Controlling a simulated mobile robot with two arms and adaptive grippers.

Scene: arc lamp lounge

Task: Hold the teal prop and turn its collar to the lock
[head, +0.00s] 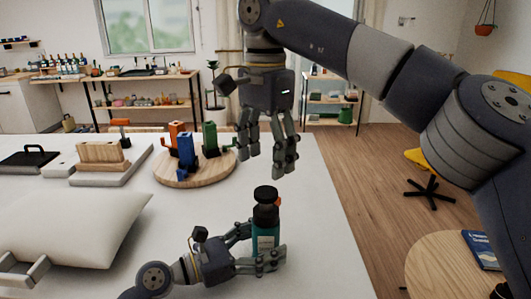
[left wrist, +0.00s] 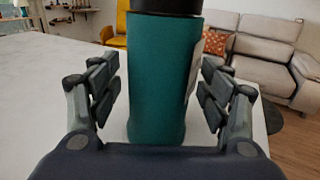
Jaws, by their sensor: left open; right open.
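The teal prop (head: 265,240) stands upright on the white table near its right edge, with a black collar (head: 265,194) and top and a small orange mark beside the collar. My left gripper (head: 262,251) is open around the lower body, one finger on each side. In the left wrist view the teal body (left wrist: 158,75) stands between the open fingers (left wrist: 160,95), with gaps on both sides; a pale label shows on its right side. My right gripper (head: 266,150) is open and empty, pointing down, above and behind the prop's top.
A round wooden board (head: 195,170) with orange, blue and green pieces stands behind left. A white cushion (head: 75,222) lies at the left. A wooden block (head: 102,157) sits on a tray at the back left. The table (head: 320,235) is clear right of the prop.

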